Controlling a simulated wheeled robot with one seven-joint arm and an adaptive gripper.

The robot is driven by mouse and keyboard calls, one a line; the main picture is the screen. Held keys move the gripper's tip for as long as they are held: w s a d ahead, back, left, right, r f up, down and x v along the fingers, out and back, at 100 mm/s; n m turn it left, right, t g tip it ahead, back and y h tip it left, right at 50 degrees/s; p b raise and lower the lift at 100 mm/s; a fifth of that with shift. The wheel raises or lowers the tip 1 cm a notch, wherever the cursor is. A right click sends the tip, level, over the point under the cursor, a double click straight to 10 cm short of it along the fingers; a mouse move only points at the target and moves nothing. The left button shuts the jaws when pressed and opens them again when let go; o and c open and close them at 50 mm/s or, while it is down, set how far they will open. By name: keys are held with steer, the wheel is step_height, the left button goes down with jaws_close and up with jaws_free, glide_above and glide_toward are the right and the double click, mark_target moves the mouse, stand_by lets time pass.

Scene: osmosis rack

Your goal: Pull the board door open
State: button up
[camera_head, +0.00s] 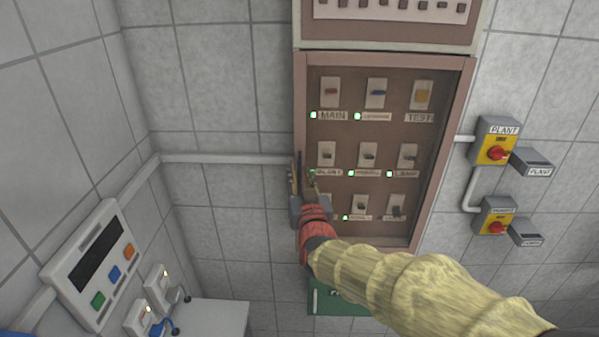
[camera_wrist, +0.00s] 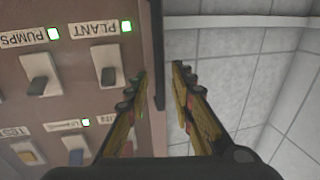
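The board (camera_head: 385,62) is a brown framed panel on the tiled wall, with rows of labelled switches and green lamps inside. Its door looks shut. I cannot tell for sure whether a clear pane covers the switches. A dark upright bar (camera_wrist: 158,60), seemingly the door's handle, runs along the board's left edge in the head view. My gripper (camera_head: 304,180) is at that edge, partly hiding the lower-left switches. In the wrist view my gripper (camera_wrist: 160,88) is open, with one finger on each side of the bar. The fingers look apart from it; contact is unclear.
Yellow-and-red isolator switches (camera_head: 495,148) are on the wall to the right. A white control box (camera_head: 90,262) with coloured buttons is at lower left. A pipe (camera_head: 225,158) meets the board's left side.

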steer(key=shift+w, duration=0.5)
jaws_close()
steer(key=shift+a, duration=0.1)
stand_by(0.6)
